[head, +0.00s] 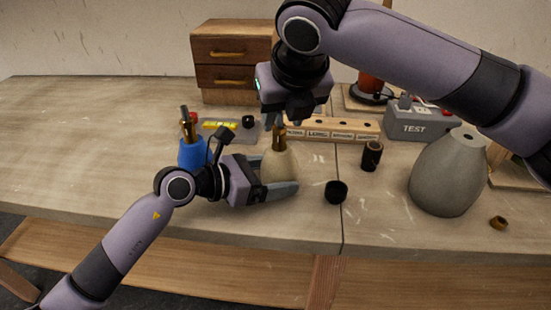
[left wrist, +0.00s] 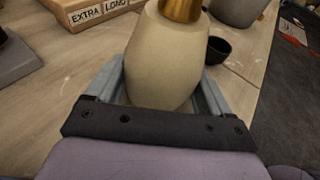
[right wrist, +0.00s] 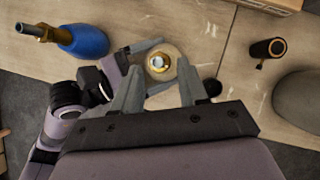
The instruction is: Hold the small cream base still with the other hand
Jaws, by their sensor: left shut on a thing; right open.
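The small cream base (head: 279,165) stands upright on the table with a brass neck (head: 279,138) at its top. It fills the left wrist view (left wrist: 165,65) between the fingers. My left gripper (head: 279,178) is shut around its lower body from the left. My right gripper (head: 280,122) is directly above the base, pointing down.
A blue base (head: 192,152) stands left of my left gripper. A small black cup (head: 336,191), a dark cylinder (head: 371,155) and a large grey base (head: 447,175) are to the right. A labelled wooden block (head: 335,129), a grey test box (head: 420,122) and drawers (head: 230,65) are behind.

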